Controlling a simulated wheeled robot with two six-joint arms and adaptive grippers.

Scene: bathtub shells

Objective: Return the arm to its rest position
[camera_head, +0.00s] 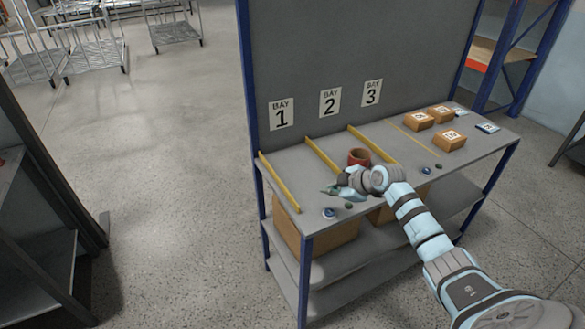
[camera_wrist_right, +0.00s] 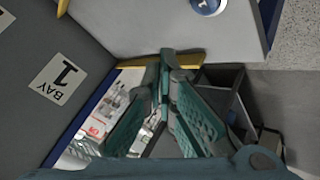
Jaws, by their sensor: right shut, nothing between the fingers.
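My right arm reaches in from the lower right of the head view. My right gripper (camera_head: 333,190) is above the near edge of the grey bench (camera_head: 285,165), in front of the bays. In the right wrist view its teal fingers (camera_wrist_right: 165,62) meet at the tips with nothing between them. A blue and white disc (camera_head: 329,213) lies on the bench close to the gripper; a round disc (camera_wrist_right: 208,4) also shows at the top of the right wrist view. A red ring-shaped item (camera_head: 358,157) stands behind my right wrist. My left gripper is not in view.
Yellow dividers (camera_head: 323,158) split the bench below the signs for bays 1, 2 and 3. Several orange-brown boxes (camera_head: 450,141) sit at the right end. A large carton (camera_head: 330,240) is on the shelf below. The floor (camera_head: 170,150) left of the bench is clear.

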